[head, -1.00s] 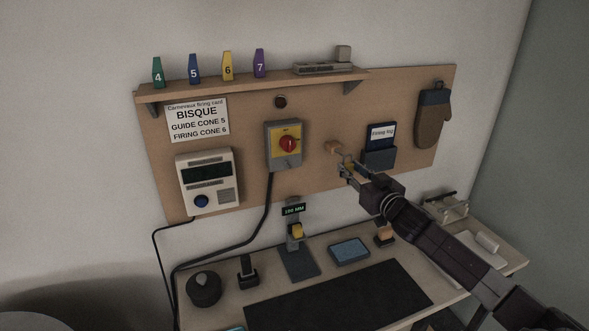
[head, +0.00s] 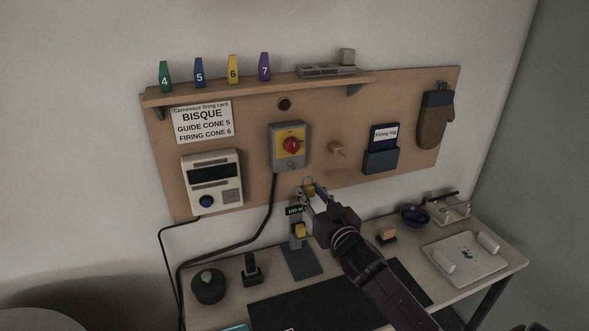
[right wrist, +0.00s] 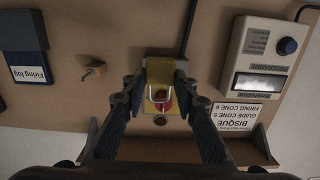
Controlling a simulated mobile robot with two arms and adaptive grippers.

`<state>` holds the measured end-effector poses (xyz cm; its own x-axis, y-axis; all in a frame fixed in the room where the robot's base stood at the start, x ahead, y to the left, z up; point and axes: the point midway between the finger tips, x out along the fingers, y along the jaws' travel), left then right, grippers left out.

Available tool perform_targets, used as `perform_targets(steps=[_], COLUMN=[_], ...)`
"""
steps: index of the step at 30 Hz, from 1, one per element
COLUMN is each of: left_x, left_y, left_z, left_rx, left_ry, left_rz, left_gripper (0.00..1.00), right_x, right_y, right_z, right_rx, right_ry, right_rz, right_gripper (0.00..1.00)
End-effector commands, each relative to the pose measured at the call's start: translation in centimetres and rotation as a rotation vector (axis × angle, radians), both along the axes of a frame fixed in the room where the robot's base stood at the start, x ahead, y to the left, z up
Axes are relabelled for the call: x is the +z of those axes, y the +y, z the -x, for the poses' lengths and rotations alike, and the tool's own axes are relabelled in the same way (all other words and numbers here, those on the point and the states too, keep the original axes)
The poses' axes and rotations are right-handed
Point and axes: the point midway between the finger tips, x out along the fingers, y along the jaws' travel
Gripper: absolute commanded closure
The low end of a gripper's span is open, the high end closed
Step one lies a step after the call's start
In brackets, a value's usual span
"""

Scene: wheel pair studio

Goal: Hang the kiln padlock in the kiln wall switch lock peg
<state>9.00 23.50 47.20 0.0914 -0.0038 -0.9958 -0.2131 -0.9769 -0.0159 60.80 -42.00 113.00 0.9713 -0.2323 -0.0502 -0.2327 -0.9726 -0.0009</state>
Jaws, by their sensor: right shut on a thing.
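The kiln padlock has a brass-yellow body (right wrist: 160,72) and a U-shaped metal shackle; in the head view it (head: 309,187) is small. My right gripper (head: 311,193) is shut on the padlock's body, with the shackle pointing up and clear of the fingers. The kiln wall switch (head: 276,148) is a grey box with a yellow plate and a red knob (head: 291,145). A small round detail, perhaps the lock peg (head: 291,163), shows under the knob. The padlock is below the switch, apart from it. In the right wrist view, the padlock hides part of the switch. My left gripper is not in view.
A black cable runs down from the switch. A display stand (head: 300,262) is on the table below.

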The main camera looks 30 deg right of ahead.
Motion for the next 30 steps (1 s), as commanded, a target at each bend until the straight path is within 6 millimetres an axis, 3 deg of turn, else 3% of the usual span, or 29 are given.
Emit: perform_targets(steps=[6,17,30], left_x=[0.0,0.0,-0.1], left_y=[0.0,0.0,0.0], left_z=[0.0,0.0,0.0], left_rx=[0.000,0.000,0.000], left_ry=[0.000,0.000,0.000], left_rz=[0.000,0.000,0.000], left_gripper=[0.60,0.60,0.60], right_x=[0.0,0.0,0.0], right_y=[1.3,1.3,0.4], right_z=[0.0,-0.1,-3.9], right_rx=[-0.001,-0.001,-0.001], right_ry=[-0.002,-0.002,-0.002], right_rz=[0.001,0.001,0.001], right_gripper=[0.98,0.98,0.98])
